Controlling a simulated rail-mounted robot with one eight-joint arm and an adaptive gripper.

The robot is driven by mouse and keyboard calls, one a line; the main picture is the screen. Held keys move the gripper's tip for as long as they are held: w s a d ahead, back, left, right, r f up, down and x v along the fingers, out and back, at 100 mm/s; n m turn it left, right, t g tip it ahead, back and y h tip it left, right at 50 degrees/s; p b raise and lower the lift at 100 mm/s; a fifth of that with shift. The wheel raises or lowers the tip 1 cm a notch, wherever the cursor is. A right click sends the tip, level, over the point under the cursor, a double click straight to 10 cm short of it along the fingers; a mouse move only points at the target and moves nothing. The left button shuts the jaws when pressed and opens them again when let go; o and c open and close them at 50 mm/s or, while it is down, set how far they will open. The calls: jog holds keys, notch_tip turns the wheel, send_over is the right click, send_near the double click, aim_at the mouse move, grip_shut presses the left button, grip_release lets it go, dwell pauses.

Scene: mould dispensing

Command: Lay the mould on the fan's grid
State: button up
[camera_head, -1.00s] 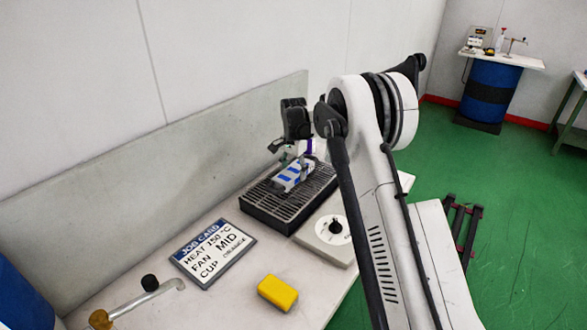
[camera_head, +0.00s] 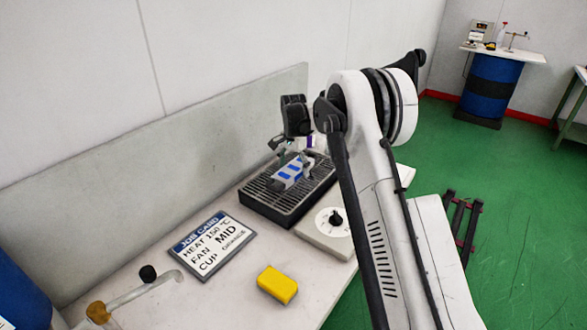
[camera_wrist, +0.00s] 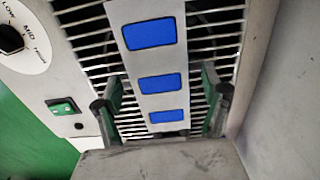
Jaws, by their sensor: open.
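The mould (camera_head: 287,179) is a pale grey bar with a row of blue rectangular cavities. It lies on the black slatted grid of the fan (camera_head: 318,187) in the head view. In the wrist view the mould (camera_wrist: 158,58) lies cavities up across the grid (camera_wrist: 222,50). My gripper (camera_wrist: 160,92) is open, with one green-and-dark finger on each side of the mould. Gaps show between the fingers and the mould's sides. In the head view my gripper (camera_head: 294,160) is low over the mould, its fingertips partly hidden.
A control box with a dial (camera_head: 325,238) stands against the fan's near right side. A job card (camera_head: 213,244) and a yellow sponge (camera_head: 277,285) lie on the bench nearer the camera. A low wall (camera_head: 170,180) runs behind the bench.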

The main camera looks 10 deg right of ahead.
notch_tip(320, 180, up, 12)
jog(key=f, duration=0.1)
jog(key=s+r+n+t, duration=0.2)
jog(key=s+r, duration=0.6)
jog(key=s, duration=0.4)
jog(key=s+r+n+t, duration=0.1)
jog(key=s+r+n, duration=0.2)
jog(key=s+r, duration=0.7)
jog(key=s+f+n+t, duration=0.2)
jog(key=s+f, duration=0.2)
jog(key=s, duration=0.9)
jog(key=s+f+n+t, duration=0.2)
jog(key=s+f, duration=0.3)
jog(key=s, duration=0.9)
jog(key=shift+s+d+n, duration=0.15)
jog(key=shift+d+n, duration=0.15)
jog(key=shift+d, duration=0.1)
